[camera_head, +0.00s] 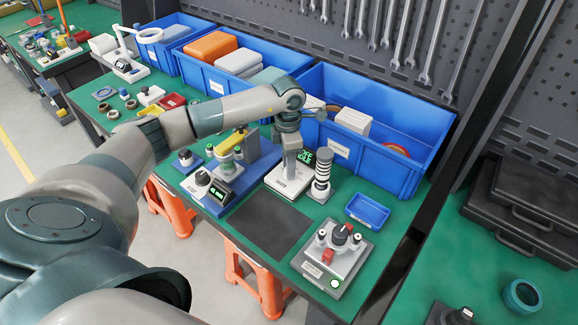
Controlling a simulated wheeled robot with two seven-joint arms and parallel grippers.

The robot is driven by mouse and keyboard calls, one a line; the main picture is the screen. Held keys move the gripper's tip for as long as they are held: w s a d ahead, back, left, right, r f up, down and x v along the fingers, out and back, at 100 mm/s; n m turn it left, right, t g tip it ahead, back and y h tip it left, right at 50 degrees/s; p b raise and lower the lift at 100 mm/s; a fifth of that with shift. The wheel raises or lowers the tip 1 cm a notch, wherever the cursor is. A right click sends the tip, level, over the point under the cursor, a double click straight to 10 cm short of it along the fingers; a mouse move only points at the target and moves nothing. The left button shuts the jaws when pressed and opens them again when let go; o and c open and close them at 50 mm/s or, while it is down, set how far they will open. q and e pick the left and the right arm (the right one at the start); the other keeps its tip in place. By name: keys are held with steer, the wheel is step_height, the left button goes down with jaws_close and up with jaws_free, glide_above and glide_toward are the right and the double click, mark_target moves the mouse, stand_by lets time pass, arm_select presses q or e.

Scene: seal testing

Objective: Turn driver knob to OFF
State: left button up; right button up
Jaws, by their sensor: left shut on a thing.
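My left arm comes in from the left, and its gripper (290,155) points down over a white-based driver unit (276,182) in the middle of the green bench. The gripper is shut on what appears to be the driver knob, which the fingers hide. A small dark display (305,157) with green text stands just right of the gripper; the text seems to read OFF and IDLE. My right gripper is not in view.
A ringed post (321,178) stands close right of the gripper. Blue bins (395,165) line the back. A unit with a green display (215,190) is on the left, and a grey box with a black knob (340,235) is at front right. A dark mat (268,228) is bare.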

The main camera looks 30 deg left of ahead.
arm_select(q)
steer(key=o, duration=1)
steer(key=shift+o, duration=0.2)
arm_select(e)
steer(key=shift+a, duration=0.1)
arm_select(q)
steer(key=shift+w+r, duration=0.1)
steer(key=shift+r, duration=0.35)
step_height(320, 180, up, 6)
steer(key=shift+w+a+r+b, duration=0.15)
steer(key=shift+r+b, duration=0.1)
steer(key=shift+b, duration=0.95)
step_height(320, 180, up, 10)
steer(key=b, duration=0.2)
steer(key=shift+a, duration=0.15)
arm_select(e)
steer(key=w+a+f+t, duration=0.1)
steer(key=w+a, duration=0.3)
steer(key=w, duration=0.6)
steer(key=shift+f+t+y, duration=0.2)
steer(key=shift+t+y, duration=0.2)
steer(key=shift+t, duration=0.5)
